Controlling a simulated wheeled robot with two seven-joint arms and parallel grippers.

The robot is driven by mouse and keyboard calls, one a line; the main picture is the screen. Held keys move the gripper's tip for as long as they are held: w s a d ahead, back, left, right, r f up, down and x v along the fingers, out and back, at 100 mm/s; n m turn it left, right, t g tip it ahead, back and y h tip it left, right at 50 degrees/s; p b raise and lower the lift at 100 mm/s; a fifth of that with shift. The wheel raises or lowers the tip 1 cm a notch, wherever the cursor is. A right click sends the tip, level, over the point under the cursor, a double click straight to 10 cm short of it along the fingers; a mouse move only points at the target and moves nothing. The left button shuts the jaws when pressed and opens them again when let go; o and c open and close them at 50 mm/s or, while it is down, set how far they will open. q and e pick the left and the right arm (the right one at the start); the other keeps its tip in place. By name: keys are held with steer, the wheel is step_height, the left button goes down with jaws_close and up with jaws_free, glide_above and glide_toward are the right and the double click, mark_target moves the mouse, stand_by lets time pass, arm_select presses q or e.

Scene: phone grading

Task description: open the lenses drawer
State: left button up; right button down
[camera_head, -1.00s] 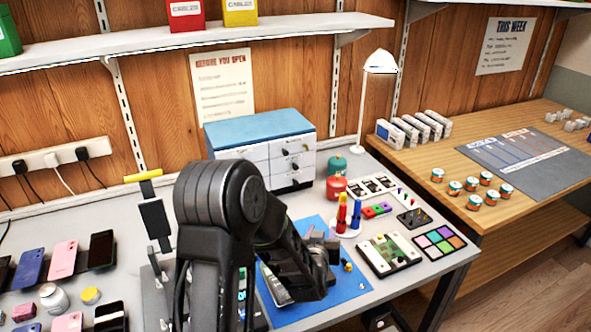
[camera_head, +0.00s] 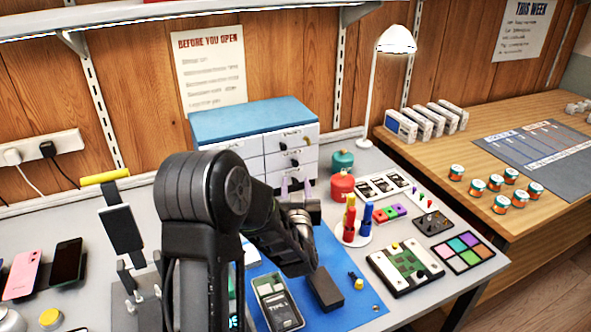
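The drawer cabinet (camera_head: 256,125) with a blue top and white drawer fronts stands at the back of the grey table. Several drawers show small labels and dark knobs, and none looks pulled out. The labels are too small to read, so I cannot tell which is the lenses drawer. My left gripper (camera_head: 295,186) is in front of the lower right drawers, pointing at the cabinet. Its two pale fingertips stand apart with nothing seen between them. I cannot tell whether they touch a drawer. My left arm hides the cabinet's lower left part. My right gripper is out of view.
A blue mat (camera_head: 352,312) holds a dark block (camera_head: 325,290) and an open phone (camera_head: 276,303). Right of the cabinet stand green (camera_head: 342,161) and red (camera_head: 340,186) pots, screwdrivers (camera_head: 349,220) and a white lamp (camera_head: 396,40). A phone stand (camera_head: 122,230) is at left.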

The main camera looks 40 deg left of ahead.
mark_target(295, 166)
arm_select(q)
steer(key=x, duration=0.7)
steer(key=shift+w+a+p, duration=0.25)
steer(key=shift+w+p, duration=0.05)
steer(key=shift+p, duration=0.1)
steer(key=shift+c, duration=0.4)
jaws_close()
stand_by(0.7)
